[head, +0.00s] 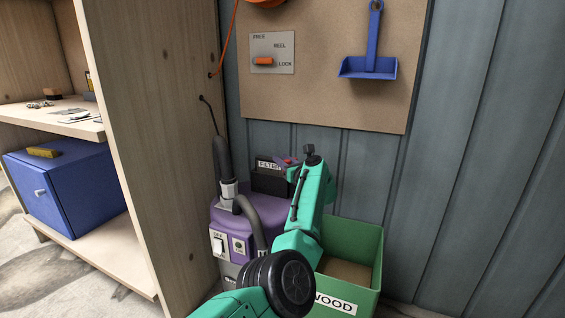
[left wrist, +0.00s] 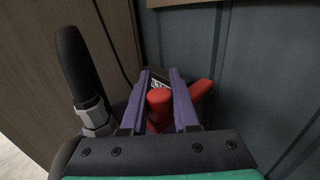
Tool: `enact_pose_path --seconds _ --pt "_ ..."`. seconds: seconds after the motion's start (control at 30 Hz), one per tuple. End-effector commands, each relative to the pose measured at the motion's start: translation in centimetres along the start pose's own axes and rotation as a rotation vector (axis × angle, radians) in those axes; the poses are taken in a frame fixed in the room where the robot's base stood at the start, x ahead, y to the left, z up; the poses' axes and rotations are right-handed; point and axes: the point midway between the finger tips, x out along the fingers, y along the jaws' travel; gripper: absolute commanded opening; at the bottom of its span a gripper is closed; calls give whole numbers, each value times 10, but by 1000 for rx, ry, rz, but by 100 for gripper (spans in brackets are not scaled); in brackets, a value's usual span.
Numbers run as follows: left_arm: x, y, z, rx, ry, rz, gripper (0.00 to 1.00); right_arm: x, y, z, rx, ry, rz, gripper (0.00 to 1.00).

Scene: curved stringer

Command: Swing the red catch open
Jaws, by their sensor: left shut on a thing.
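The red catch (left wrist: 158,103) shows in the left wrist view, with a rounded red knob between the two purple fingers and a red arm reaching out to the right. My left gripper (left wrist: 160,76) is shut on the red catch. In the head view the left gripper (head: 288,162) is at the top of the purple vacuum (head: 232,222), beside the black box labelled FILTER (head: 268,178). Only a small bit of red shows there; my green arm hides the rest. My right gripper is not in view.
A grey hose (head: 222,160) rises left of the gripper. A green WOOD bin (head: 362,240) stands to the right.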

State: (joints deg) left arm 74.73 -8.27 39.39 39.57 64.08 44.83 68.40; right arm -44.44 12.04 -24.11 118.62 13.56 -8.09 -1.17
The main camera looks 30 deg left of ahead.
Motion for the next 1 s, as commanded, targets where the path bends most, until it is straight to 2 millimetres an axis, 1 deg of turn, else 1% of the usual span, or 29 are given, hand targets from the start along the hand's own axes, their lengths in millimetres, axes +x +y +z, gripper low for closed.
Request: enact_pose_path --seconds 0.03,0.13,0.17,0.2,0.23,0.53,0.67,0.77,0.87,1.0 --pt "0 -2 6 -4 -8 -8 0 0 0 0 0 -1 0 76" --pt "0 -2 6 -4 -8 -8 0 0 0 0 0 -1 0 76" --pt "0 -2 5 -4 -8 -8 32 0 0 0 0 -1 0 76" --pt "0 -2 5 -4 -8 -7 48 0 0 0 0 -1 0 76" --pt "0 -2 5 -3 -7 -7 59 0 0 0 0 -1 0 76" --pt "0 -1 2 -1 -3 -3 59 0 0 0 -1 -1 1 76" --pt "-5 -2 3 -2 -3 -3 59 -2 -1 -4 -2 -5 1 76" --pt "-14 -3 5 -3 -3 -5 59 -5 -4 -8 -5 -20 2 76" --pt "-26 -1 5 -2 -1 -4 59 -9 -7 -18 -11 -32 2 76" --pt "-52 -2 4 -2 0 -5 59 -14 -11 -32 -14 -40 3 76"
